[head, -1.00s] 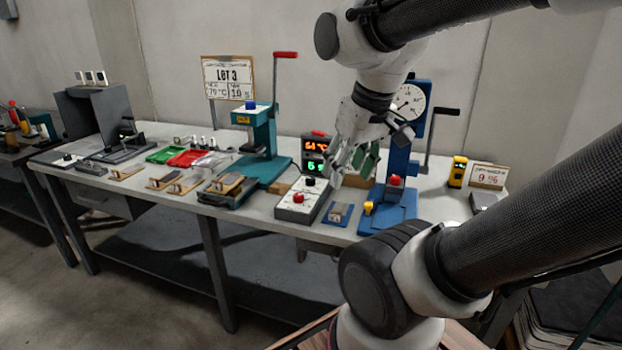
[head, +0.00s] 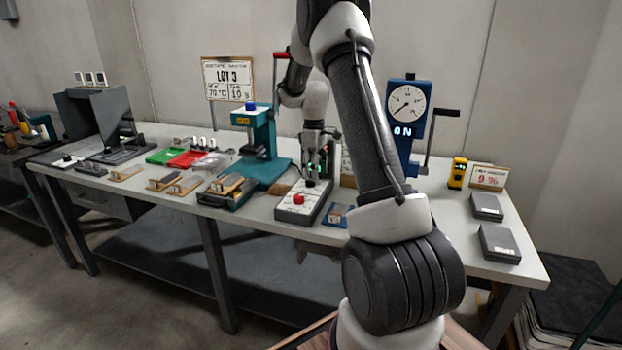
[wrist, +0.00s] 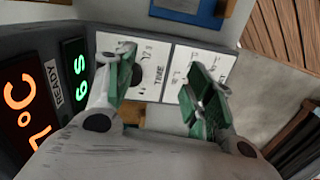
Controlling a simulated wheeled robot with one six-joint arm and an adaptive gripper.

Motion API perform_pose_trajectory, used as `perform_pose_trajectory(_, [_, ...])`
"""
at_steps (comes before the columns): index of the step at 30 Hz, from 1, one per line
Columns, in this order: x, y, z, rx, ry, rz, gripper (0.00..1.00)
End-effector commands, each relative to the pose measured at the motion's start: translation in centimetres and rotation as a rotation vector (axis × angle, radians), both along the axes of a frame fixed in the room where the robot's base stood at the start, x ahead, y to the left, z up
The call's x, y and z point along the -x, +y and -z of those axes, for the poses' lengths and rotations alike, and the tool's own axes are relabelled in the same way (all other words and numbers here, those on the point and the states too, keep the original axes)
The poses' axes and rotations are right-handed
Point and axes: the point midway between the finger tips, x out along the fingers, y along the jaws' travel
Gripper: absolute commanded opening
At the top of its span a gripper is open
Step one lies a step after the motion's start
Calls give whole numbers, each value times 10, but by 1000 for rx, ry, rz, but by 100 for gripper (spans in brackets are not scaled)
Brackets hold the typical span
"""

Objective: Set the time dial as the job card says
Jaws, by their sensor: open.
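The job card (head: 228,78) stands at the back of the bench in the head view and reads LOT 3, 70 °C and 10 s. The control box (head: 292,211) has a red knob (head: 298,199) and a black knob (head: 310,183) on top. In the wrist view its white panel (wrist: 150,92) carries the word TIME. A dark round part (wrist: 137,75), perhaps the time dial, is half hidden by the left finger. The green display (wrist: 78,75) seems to read 6 s. My gripper (wrist: 160,72) is open above the panel, its fingers apart and apparently empty.
The teal press (head: 262,150) stands left of my gripper and the blue press (head: 408,120) with its gauge stands right. A blue plate (head: 333,215) lies beside the control box. Grey blocks (head: 499,243) lie at the bench's right end. My arm hides part of the bench.

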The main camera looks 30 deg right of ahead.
Motion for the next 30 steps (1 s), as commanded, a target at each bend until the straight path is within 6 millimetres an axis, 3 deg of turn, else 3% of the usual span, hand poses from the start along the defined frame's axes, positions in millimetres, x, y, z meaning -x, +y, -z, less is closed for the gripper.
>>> perform_pose_trajectory(1, [-19,-5,-3,2,-30,-86,53])
perform_pose_trajectory(4, [-41,-11,-24,11,-86,-244,53])
perform_pose_trajectory(12, [-43,-11,-25,4,-93,-462,53])
perform_pose_trajectory(16, [-43,-11,-12,2,-90,-475,53])
perform_pose_trajectory(24, [-42,-11,33,2,-90,-473,53])
perform_pose_trajectory(30, [-43,-11,50,4,-92,-472,53])
